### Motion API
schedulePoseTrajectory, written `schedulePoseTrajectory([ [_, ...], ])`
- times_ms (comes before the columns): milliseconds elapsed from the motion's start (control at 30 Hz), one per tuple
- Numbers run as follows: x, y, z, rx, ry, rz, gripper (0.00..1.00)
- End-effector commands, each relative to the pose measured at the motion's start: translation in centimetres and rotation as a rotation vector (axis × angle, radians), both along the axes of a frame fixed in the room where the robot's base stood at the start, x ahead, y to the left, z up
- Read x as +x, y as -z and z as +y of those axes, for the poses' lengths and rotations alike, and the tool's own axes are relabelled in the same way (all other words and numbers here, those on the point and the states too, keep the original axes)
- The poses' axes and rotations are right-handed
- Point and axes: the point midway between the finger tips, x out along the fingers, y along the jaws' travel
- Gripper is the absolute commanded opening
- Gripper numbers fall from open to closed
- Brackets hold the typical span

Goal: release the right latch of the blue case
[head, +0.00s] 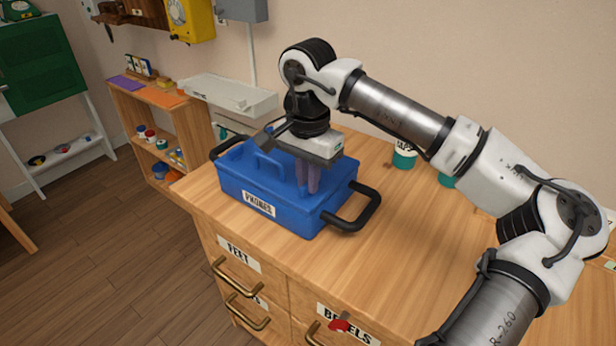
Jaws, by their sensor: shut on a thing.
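The blue case (233,185) sits on the wooden cabinet top, with a white label on its front and a dark handle at each end. The handle at its right end (352,213) sticks out over the wood. My gripper (307,186) points down over the right half of the case. Its fingers reach the top of the case and are shut on a part of it. The gripped spot is small and mostly hidden by the fingers. I cannot make out the right latch.
The cabinet top (400,255) is clear in front and right of the case. A pale tray (230,95) lies at the back left. Drawers with brass handles (238,280) are below.

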Motion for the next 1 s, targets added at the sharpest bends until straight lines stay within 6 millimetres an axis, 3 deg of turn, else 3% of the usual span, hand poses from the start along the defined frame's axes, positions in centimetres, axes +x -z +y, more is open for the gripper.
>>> schedulePoseTrajectory([
  [300, 0.0, 0.0, 0.0, 0.0, -0.002, -0.001, 0.0],
  [333, 0.0, 0.0, 0.0, 0.0, -0.002, -0.001, 0.12],
  [500, 0.0, 0.0, 0.0, -0.001, -0.002, -0.001, 0.33],
  [833, 0.0, -0.3, 0.0, -0.001, -0.001, -0.001, 0.33],
  [1000, 0.1, -2.6, 0.0, 0.0, -0.001, -0.004, 0.33],
])
